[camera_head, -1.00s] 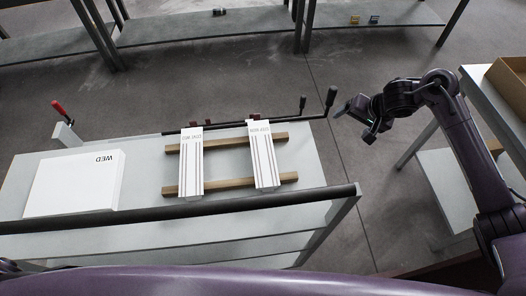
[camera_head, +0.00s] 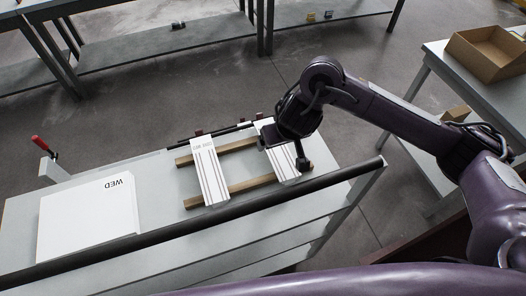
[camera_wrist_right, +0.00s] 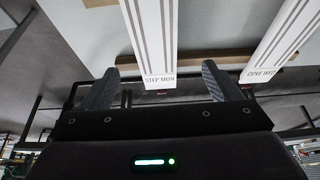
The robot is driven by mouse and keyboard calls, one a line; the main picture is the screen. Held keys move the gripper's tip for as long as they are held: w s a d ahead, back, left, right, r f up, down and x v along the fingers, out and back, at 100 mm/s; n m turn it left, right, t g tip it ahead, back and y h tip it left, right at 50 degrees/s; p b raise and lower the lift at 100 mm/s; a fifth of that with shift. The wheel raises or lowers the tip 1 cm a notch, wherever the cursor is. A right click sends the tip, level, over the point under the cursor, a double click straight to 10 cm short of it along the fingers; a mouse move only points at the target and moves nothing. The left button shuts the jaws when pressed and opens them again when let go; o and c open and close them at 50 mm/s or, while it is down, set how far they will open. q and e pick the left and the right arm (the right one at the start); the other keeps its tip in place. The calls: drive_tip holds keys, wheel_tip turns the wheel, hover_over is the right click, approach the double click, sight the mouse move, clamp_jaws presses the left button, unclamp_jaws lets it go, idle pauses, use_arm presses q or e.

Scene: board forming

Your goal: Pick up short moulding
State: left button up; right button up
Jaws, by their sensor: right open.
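Two white grooved moulding strips lie side by side across two wooden battens on the table. The left strip (camera_head: 208,172), marked COVE WED, also shows at the right in the right wrist view (camera_wrist_right: 288,38). The right strip (camera_head: 284,163), marked STEP MON, is partly hidden by my right gripper in the head view; it also shows in the right wrist view (camera_wrist_right: 152,30). Which one is called short is unclear. My right gripper (camera_wrist_right: 158,85) is open, with the labelled end of the STEP MON strip between its fingertips in the picture; contact cannot be told. My left gripper is out of view.
A black rail (camera_head: 150,245) runs along the near edge. The wooden battens (camera_head: 252,185) lie under the strips. A cardboard box (camera_head: 487,52) stands on the right table.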

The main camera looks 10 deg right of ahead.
sight(276, 149)
drive_tip(key=f, duration=0.1)
drive_tip(key=w+f+b, duration=0.1)
drive_tip(key=w+d+f, duration=0.1)
drive_tip(key=f, duration=0.1)
drive_tip(key=shift+f, duration=0.1)
drive_tip(key=shift+w+a+f, duration=0.2)
drive_tip(key=shift+w+f, duration=0.05)
drive_tip(key=shift+f, duration=0.3)
drive_tip(key=shift+w+a+f, duration=0.2)
drive_tip(key=shift+f, duration=0.3)
drive_tip(key=shift+w+a+f, duration=0.1)
drive_tip(key=shift+f, duration=0.15)
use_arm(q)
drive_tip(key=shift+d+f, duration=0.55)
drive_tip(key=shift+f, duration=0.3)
use_arm(e)
drive_tip(key=shift+w+f, duration=0.15)
drive_tip(key=c, duration=1.2)
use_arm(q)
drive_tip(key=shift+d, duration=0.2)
use_arm(e)
drive_tip(key=shift+c, duration=0.8)
